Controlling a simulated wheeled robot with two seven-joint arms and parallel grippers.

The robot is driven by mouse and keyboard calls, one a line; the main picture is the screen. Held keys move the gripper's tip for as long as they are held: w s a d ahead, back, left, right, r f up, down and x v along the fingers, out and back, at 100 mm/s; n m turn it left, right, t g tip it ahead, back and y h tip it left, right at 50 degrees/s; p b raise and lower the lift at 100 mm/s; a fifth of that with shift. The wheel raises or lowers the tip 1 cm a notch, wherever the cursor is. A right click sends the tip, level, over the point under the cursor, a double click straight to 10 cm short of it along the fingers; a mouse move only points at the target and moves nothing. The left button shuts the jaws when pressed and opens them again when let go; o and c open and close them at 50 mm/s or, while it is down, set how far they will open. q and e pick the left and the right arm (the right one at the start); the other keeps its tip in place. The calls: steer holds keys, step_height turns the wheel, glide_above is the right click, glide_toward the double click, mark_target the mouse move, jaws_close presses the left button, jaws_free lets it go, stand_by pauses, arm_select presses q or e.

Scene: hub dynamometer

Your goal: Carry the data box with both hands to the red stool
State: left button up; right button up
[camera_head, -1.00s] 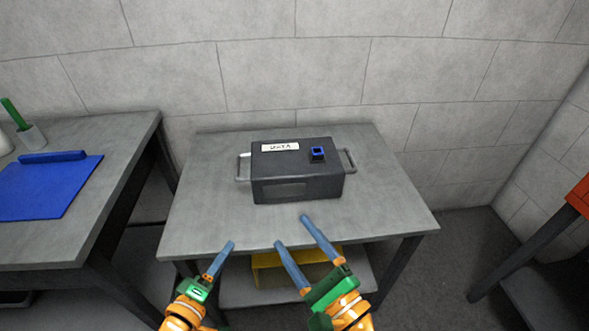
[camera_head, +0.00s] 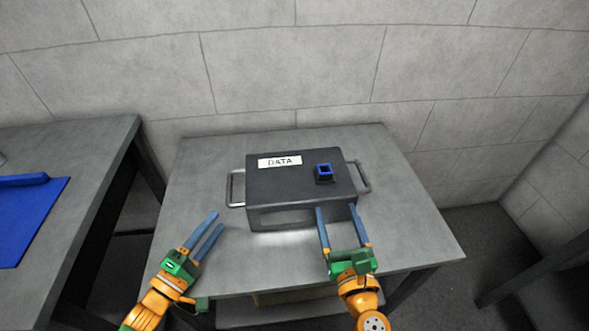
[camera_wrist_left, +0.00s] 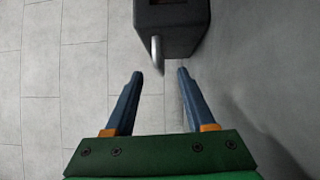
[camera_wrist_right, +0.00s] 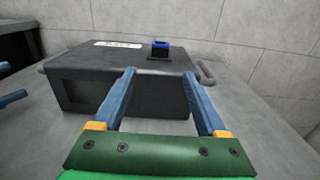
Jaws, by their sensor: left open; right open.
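The data box (camera_head: 290,193) is a dark grey case with a white DATA label (camera_head: 280,162), a small blue-topped part (camera_head: 324,172) and a bar handle on each side. It sits on the grey table. My left gripper (camera_head: 216,221) is open and empty, in front of and left of the box, short of the left handle (camera_head: 236,188); that handle also shows ahead of the fingers in the left wrist view (camera_wrist_left: 157,55). My right gripper (camera_head: 337,207) is open and empty at the box's front right, left of the right handle (camera_head: 359,176). The red stool's seat is not visible now.
The grey table (camera_head: 405,225) has bare room around the box. A second table (camera_head: 95,150) with a blue mat (camera_head: 35,215) stands at the left. A dark leg frame (camera_head: 530,270) stands at the right edge. A block wall (camera_head: 300,60) rises behind.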

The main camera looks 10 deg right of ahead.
mark_target(326, 178)
arm_select(q)
steer(key=shift+w, duration=0.35)
steer(key=shift+s+r, duration=0.25)
steer(key=shift+s, duration=0.35)
steer(key=x, duration=0.7)
steer(key=shift+w+f, duration=0.1)
steer(key=shift+w, duration=0.1)
arm_select(e)
steer(key=w, duration=0.7)
steer(key=w+d, duration=0.1)
steer(key=w, duration=0.3)
steer(key=shift+w+d+r, duration=0.1)
steer(key=shift+w+r, duration=0.05)
steer(key=shift+w, duration=0.2)
arm_select(q)
steer(key=c, duration=0.7)
arm_select(e)
steer(key=c, duration=0.7)
arm_select(q)
jaws_close()
arm_select(e)
steer(key=c, duration=0.3)
jaws_close()
